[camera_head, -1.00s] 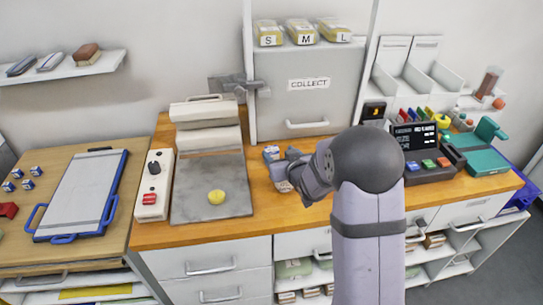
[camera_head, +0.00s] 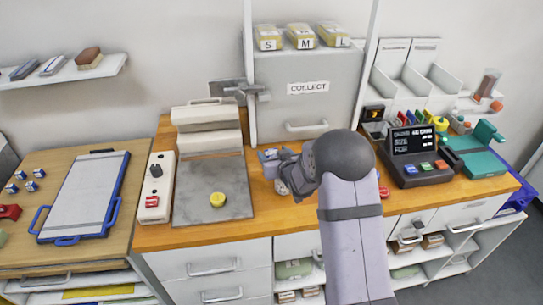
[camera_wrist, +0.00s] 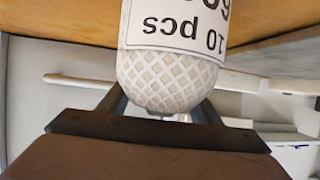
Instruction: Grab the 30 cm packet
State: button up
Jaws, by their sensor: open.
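In the wrist view a rounded white packet (camera_wrist: 165,78) with a quilted pattern fills the space ahead of my gripper (camera_wrist: 158,108). Its white label (camera_wrist: 180,32) is upside down and reads "10 pcs"; the larger print above is cut off, so I cannot read a 30 cm marking. My two dark fingers are open, one on each side of the packet's near end. I cannot tell whether they touch it. In the head view my gripper (camera_head: 283,172) is low over the wooden counter, and a small blue-and-white item (camera_head: 269,155) shows beside it.
The wooden counter (camera_head: 255,215) has a grey plate (camera_head: 225,185) with a yellow disc to the left. A grey COLLECT cabinet (camera_head: 305,95) stands behind, topped by S, M and L packets (camera_head: 301,36). A dark terminal (camera_head: 415,145) stands to the right.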

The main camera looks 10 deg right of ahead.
aim_at(272, 151)
jog(key=shift+p+x, duration=0.3)
jog(key=shift+x, duration=0.9)
jog(key=shift+c, duration=0.4)
jog(key=c, duration=1)
jog(key=shift+c, duration=0.2)
jog(key=shift+r+b, duration=1.05)
jog(key=shift+r, duration=3.95)
